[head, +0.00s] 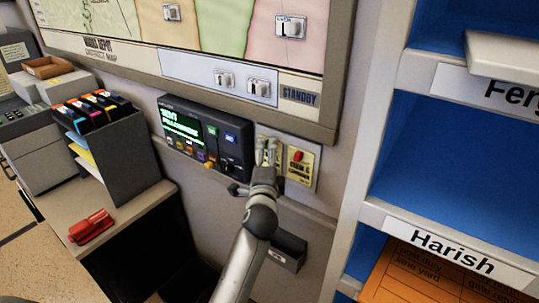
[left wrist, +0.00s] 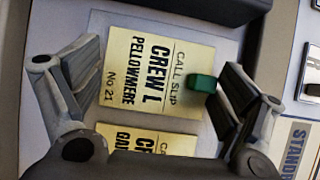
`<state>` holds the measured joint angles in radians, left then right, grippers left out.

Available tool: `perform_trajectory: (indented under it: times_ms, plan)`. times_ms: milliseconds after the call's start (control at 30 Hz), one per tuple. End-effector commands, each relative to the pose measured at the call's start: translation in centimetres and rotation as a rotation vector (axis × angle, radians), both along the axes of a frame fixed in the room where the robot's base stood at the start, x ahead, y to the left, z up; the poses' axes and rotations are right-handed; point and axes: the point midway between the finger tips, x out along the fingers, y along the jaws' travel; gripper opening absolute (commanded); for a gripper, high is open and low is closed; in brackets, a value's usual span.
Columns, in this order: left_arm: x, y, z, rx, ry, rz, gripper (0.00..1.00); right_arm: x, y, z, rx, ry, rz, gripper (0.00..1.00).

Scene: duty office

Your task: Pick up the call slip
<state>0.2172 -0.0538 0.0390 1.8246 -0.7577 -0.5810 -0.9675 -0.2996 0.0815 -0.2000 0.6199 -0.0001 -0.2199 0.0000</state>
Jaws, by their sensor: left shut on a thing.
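The call slip (left wrist: 140,75) is a pale yellow card reading "CALL SLIP CREW L PELLOWMERE No 21", with a green block (left wrist: 203,84) at its top edge. It lies against a grey panel on the wall. My left gripper (left wrist: 160,85) has its fingers at the slip's two opposite ends and is shut on it. In the head view my left gripper (head: 268,153) reaches up to the panel and covers most of this slip. A second yellow slip (left wrist: 165,145) is beside it; in the head view it has a red block (head: 298,156). My right gripper is not in view.
A dark console (head: 205,135) with a lit screen is left of the slips. The map board (head: 200,50) is above. A small dark box (head: 287,250) is below on the wall. Blue-backed shelves (head: 425,150) stand right. A red stapler (head: 91,227) lies on the desk.

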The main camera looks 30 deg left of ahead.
Motion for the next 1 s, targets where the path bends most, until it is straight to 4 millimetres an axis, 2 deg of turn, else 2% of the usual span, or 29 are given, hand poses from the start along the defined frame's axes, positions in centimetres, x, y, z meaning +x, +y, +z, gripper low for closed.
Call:
perform_trajectory:
  times_ms: [267,433,1000]
  plan:
    - [-0.5,-0.2,0.6,0.002,-0.001,0.001,0.79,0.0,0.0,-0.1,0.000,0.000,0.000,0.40]
    - [-1.7,-0.8,1.8,0.000,-0.003,-0.001,0.79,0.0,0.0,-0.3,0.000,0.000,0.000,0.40]
    - [-10.7,-4.7,6.7,-0.003,-0.003,-0.001,0.79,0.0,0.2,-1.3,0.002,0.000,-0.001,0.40]
